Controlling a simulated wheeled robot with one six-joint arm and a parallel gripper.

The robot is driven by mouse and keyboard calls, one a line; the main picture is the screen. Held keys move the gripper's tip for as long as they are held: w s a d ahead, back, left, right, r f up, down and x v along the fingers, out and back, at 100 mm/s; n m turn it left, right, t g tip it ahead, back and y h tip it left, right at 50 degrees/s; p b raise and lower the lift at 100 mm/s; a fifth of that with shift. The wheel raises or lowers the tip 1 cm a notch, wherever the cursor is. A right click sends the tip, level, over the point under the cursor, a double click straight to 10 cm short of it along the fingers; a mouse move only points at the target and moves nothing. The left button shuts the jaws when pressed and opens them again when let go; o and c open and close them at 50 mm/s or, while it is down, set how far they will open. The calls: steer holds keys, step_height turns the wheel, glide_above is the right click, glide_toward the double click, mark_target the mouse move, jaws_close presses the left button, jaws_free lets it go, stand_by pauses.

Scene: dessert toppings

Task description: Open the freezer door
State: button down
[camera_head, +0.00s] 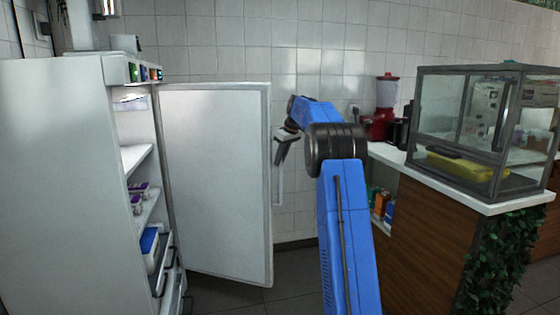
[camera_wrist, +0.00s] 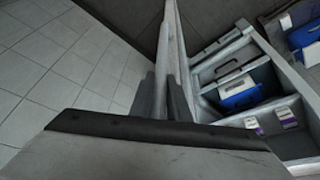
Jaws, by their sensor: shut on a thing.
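The freezer (camera_head: 55,185) stands at the left in the head view. Its white door (camera_head: 215,180) is swung wide open, and the shelves inside show. The door handle (camera_head: 279,188) is a thin vertical bar along the door's free edge. My gripper (camera_head: 281,150) is at the upper part of this handle, shut on it. In the wrist view my gripper's fingers (camera_wrist: 163,98) are close together at the door (camera_wrist: 174,45), which is seen nearly edge-on. The exact contact on the handle is hidden there.
Freezer shelves hold a blue-and-white box (camera_head: 149,243) and small purple-and-white packs (camera_head: 138,198). At the right, a wooden counter (camera_head: 425,245) carries a glass display case (camera_head: 470,125) and a red blender (camera_head: 384,115). Dark floor (camera_head: 290,290) is clear between door and counter.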

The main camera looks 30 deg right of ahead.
steer(key=c, duration=1.7)
jaws_free()
steer(key=v, duration=1.7)
steer(key=shift+s+r, duration=0.15)
steer(key=shift+r, duration=0.05)
